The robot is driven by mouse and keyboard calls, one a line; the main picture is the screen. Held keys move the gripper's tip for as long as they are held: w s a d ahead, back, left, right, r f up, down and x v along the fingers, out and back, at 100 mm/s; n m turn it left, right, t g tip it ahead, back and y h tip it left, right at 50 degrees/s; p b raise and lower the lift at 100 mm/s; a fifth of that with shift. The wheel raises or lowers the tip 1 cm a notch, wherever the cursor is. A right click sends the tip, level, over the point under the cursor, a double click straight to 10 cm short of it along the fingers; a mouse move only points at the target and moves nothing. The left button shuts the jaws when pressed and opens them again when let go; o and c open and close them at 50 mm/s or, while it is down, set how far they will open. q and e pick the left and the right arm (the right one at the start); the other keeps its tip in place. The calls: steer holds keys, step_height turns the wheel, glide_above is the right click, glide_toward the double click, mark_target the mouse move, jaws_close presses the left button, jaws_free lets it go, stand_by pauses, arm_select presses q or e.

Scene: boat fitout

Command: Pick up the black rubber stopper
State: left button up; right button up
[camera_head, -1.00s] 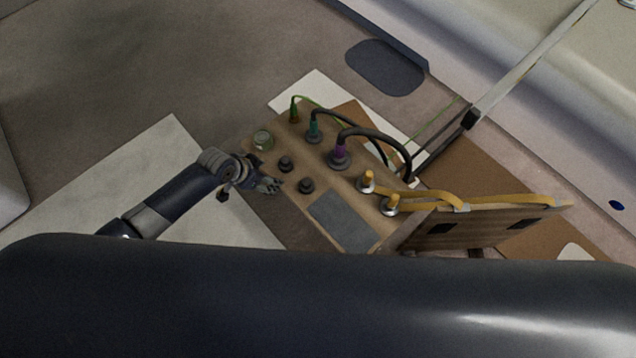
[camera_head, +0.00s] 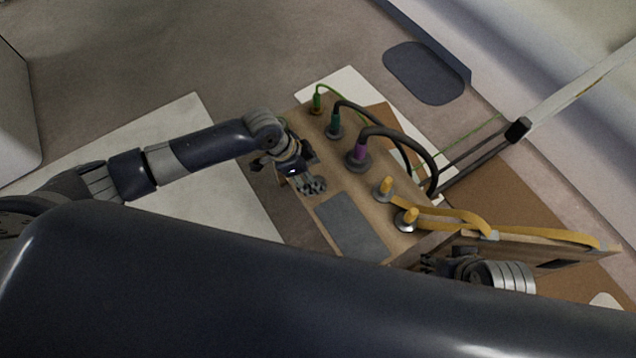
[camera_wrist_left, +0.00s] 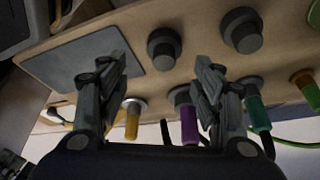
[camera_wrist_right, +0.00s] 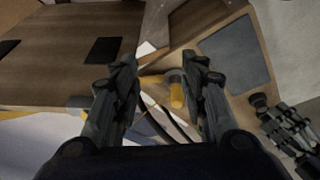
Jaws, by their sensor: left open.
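Two round black stoppers stand on the wooden panel in the left wrist view: one (camera_wrist_left: 164,47) nearly between the fingertips, the other (camera_wrist_left: 241,30) to the right. I cannot tell which is meant. My left gripper (camera_head: 311,176) is over the panel in the head view and hides both stoppers there. In the left wrist view my left gripper (camera_wrist_left: 160,72) is open, with nothing held. A dark stopper (camera_wrist_right: 258,100) also shows in the right wrist view, beside the left gripper's fingers. My right gripper (camera_wrist_right: 158,64) is open and empty, facing the panel's yellow plugs.
The wooden panel carries a grey pad (camera_head: 351,228), a purple plug (camera_head: 359,153), a teal plug (camera_head: 335,125), a green plug (camera_head: 317,102) and yellow plugs (camera_head: 407,217) with cables. A hinged wooden lid (camera_head: 550,254) stands at its right. Pale sheet (camera_head: 180,215) lies left.

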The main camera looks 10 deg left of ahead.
mark_target(318, 179)
arm_select(q)
steer(key=shift+a+b+x, duration=0.1)
steer(key=shift+b+x, duration=0.45)
steer(key=shift+x, duration=0.85)
steer(key=shift+a+b+x, duration=0.15)
steer(key=shift+b+x, duration=0.4)
steer(key=shift+x, duration=0.8)
steer(key=shift+w, duration=0.2)
steer(key=c, duration=1.1)
